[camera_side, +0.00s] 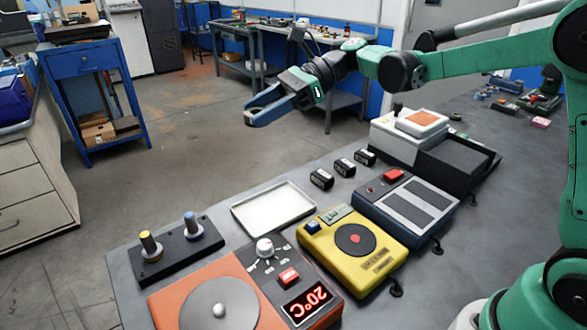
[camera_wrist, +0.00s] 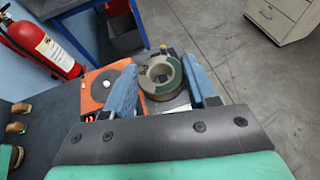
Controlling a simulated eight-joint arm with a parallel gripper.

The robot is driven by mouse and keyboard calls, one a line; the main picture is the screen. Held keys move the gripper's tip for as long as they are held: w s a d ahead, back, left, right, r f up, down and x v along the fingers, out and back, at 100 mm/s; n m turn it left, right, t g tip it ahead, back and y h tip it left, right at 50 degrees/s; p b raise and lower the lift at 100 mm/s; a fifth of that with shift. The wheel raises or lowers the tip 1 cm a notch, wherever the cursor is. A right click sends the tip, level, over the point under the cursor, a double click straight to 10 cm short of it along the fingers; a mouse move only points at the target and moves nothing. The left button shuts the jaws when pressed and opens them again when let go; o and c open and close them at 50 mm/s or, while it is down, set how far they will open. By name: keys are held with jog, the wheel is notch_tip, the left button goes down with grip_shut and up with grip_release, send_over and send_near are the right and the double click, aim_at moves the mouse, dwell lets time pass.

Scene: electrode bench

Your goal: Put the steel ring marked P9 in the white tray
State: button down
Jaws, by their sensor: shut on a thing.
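My gripper (camera_side: 268,104) is high above the floor, past the far edge of the bench, in the side view. In the wrist view its two blue fingers (camera_wrist: 160,88) are shut on a steel ring (camera_wrist: 148,88), which sits between them with its hole facing the camera. In the side view the ring cannot be made out between the fingers. The white tray (camera_side: 273,208) lies flat and empty on the bench, below the gripper and well apart from it.
Around the tray stand a post block (camera_side: 178,250), an orange hotplate (camera_side: 219,300), a yellow device (camera_side: 353,240) and a blue-grey device (camera_side: 407,205). Several small black blocks (camera_side: 344,167) line the bench's far edge. The air above the tray is clear.

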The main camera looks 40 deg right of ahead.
jog(key=w+d+f+m+t, duration=0.2)
jog(key=d, duration=0.4)
send_over(290, 203)
jog(key=shift+h, duration=0.3)
notch_tip(290, 203, down, 15)
jog(key=shift+r, duration=0.1)
jog(key=shift+f, duration=2.25)
jog(key=shift+f, duration=0.1)
jog(key=shift+c, duration=1.3)
grip_release()
